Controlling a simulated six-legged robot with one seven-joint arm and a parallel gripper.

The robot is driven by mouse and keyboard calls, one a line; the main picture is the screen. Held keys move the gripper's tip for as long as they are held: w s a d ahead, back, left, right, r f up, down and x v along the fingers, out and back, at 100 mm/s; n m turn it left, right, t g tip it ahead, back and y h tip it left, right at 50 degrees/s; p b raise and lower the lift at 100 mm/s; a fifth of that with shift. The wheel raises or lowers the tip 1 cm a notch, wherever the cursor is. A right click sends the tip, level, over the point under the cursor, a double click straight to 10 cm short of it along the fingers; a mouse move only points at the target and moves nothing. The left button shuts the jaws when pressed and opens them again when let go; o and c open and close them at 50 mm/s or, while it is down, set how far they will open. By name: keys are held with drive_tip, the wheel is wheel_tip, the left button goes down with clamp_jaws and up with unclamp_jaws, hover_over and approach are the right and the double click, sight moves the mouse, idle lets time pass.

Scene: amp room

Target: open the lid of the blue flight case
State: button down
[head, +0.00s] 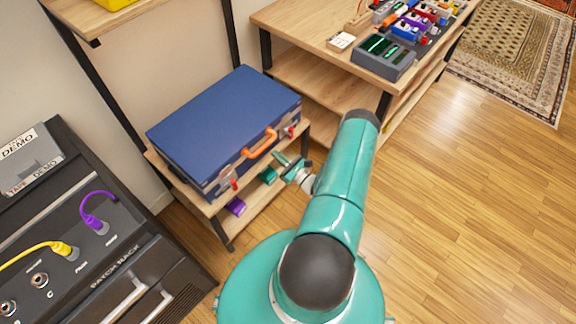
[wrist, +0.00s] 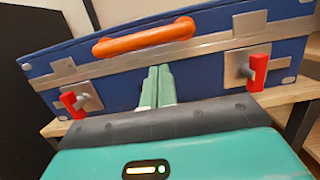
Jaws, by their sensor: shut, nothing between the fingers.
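The blue flight case (head: 225,115) lies with its lid down on a low wooden stand. Its front has an orange handle (head: 260,143) and two red latches. In the wrist view the case front (wrist: 205,66) fills the upper part, with the orange handle (wrist: 144,37) at the top, a left red latch (wrist: 73,104) and a right red latch (wrist: 258,72). My gripper (wrist: 157,84) is shut and empty, its fingers pointing at the case front below the handle, between the latches. In the head view my gripper (head: 283,160) is beside the case front; contact cannot be told.
The low stand (head: 216,207) has a lower shelf with small purple and teal items. A black patch rack (head: 95,250) with cables stands at left. A wooden bench (head: 320,30) with pedals is behind at right. Open wooden floor (head: 470,210) lies to the right.

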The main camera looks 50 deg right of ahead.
drive_tip(key=shift+w+r, duration=0.3)
drive_tip(key=shift+r, duration=0.25)
drive_tip(key=shift+w+r, duration=0.3)
drive_tip(key=shift+r, duration=0.25)
drive_tip(key=shift+d+r, duration=0.1)
